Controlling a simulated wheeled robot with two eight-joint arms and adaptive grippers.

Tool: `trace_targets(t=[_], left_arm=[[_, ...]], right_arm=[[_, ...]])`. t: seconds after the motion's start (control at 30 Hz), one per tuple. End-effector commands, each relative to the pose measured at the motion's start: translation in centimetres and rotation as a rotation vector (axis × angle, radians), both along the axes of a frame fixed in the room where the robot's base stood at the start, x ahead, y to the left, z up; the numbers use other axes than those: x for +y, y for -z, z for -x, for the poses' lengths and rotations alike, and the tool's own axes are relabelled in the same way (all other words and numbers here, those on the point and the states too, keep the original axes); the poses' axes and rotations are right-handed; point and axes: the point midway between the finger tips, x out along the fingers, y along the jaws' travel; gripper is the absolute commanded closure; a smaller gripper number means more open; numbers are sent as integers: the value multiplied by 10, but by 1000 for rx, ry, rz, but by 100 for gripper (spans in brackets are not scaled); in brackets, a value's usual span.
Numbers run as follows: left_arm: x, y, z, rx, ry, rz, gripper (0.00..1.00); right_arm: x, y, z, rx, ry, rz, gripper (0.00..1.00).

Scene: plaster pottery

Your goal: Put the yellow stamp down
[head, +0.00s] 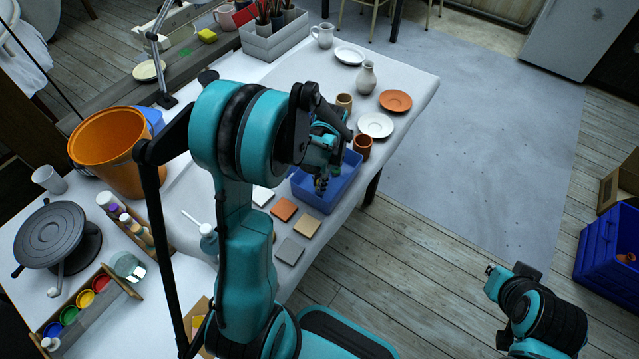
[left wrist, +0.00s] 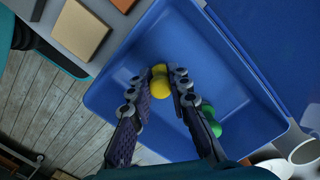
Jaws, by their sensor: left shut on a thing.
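My left gripper (head: 321,184) is over the blue tray (head: 349,180) at the table's front edge. In the left wrist view its fingertips (left wrist: 165,85) are shut on the yellow stamp (left wrist: 159,88), a small rounded yellow piece. The stamp is over the inside of the blue tray (left wrist: 112,88); I cannot tell whether it touches the tray floor. A green piece (left wrist: 213,122) is in the tray, partly hidden behind the right-hand finger. In the head view the arm and gripper hide the stamp. My right arm shows at the lower right, but its gripper is not clearly in view.
Several square tiles (head: 283,208) lie left of the tray. A brown cup (head: 363,147) and a white plate (head: 375,125) stand close behind it. An orange bucket (head: 108,150) stands at the left.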

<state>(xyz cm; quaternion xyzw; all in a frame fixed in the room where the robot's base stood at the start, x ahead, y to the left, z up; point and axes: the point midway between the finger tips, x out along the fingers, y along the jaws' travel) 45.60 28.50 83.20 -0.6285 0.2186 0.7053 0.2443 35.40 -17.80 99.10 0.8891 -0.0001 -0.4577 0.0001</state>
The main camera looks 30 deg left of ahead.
Motion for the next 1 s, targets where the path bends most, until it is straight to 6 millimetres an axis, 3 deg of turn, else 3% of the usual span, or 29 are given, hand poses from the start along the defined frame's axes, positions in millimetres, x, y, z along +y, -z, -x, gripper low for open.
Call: trace_targets(t=[0.23, 0.27, 0.33, 0.73, 1.0], left_arm=[[0, 4, 0, 0, 0, 0, 100], [0, 3, 0, 0, 0, 0, 77], [0, 2, 0, 0, 0, 0, 61], [0, -5, 0, 0, 0, 0, 61], [-4, -61, -5, 0, 1, 0, 61]], right_arm=[[0, 4, 0, 0, 0, 0, 100], [0, 3, 0, 0, 0, 0, 100], [0, 2, 0, 0, 0, 0, 100], [0, -4, 0, 0, 0, 0, 100], [0, -26, 0, 0, 0, 0, 100]])
